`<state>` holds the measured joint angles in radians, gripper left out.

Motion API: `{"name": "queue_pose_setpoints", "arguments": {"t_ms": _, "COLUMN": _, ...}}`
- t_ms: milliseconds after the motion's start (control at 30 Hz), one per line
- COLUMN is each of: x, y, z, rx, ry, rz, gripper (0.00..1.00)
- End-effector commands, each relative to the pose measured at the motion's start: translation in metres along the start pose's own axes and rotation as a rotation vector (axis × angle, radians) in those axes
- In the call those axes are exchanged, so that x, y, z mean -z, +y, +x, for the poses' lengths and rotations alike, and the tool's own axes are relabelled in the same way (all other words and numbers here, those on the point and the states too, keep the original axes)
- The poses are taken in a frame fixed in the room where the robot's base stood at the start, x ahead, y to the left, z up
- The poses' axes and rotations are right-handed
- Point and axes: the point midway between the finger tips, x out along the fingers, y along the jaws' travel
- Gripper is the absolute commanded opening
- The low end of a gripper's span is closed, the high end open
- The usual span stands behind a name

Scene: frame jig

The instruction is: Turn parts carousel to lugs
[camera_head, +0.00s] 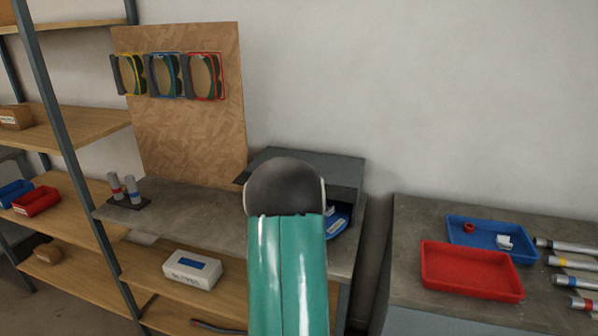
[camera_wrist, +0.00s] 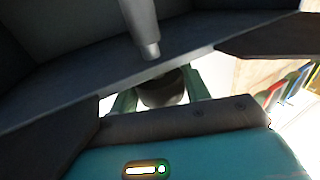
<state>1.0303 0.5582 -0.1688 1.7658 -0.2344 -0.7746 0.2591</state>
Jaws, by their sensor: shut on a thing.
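The parts carousel shows in the head view as a blue curved tray (camera_head: 338,222) with pale parts on it, under a dark grey housing (camera_head: 325,168) on the grey bench. My green arm covers much of it. In the head view my gripper is hidden behind the arm. In the wrist view two dark jaw-like pieces come in from left and right, with my gripper (camera_wrist: 157,78) between them against a grey band. It is shut on part of the carousel, but the contact is unclear. A grey post (camera_wrist: 140,28) stands above. The lugs cannot be made out.
A red tray (camera_head: 470,272) and a blue tray (camera_head: 490,232) lie on the right bench beside several tubes (camera_head: 570,263). A white box (camera_head: 192,270) sits on the lower shelf. A pegboard (camera_head: 190,130) with coloured frames stands behind the bench, left of the housing.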

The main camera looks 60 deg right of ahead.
Motion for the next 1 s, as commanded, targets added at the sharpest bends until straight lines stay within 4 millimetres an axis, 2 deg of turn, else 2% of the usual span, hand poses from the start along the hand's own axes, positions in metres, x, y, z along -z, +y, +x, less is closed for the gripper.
{"name": "queue_pose_setpoints", "arguments": {"t_ms": 667, "x": 0.0000, "y": -0.0007, "z": -0.0002, "rx": 0.043, "ry": 0.001, "rz": 0.000, "gripper": 0.06}}
{"name": "queue_pose_setpoints", "arguments": {"t_ms": 700, "x": 0.0000, "y": -0.0007, "z": -0.0002, "rx": 0.042, "ry": 0.001, "rz": 0.000, "gripper": 0.48}}
{"name": "queue_pose_setpoints", "arguments": {"t_ms": 800, "x": 0.0001, "y": -0.0006, "z": -0.0002, "rx": 0.042, "ry": 0.001, "rz": 0.000, "gripper": 0.68}}
{"name": "queue_pose_setpoints", "arguments": {"t_ms": 1000, "x": 0.0001, "y": -0.0003, "z": -0.0001, "rx": 0.041, "ry": 0.001, "rz": 0.000, "gripper": 0.68}}
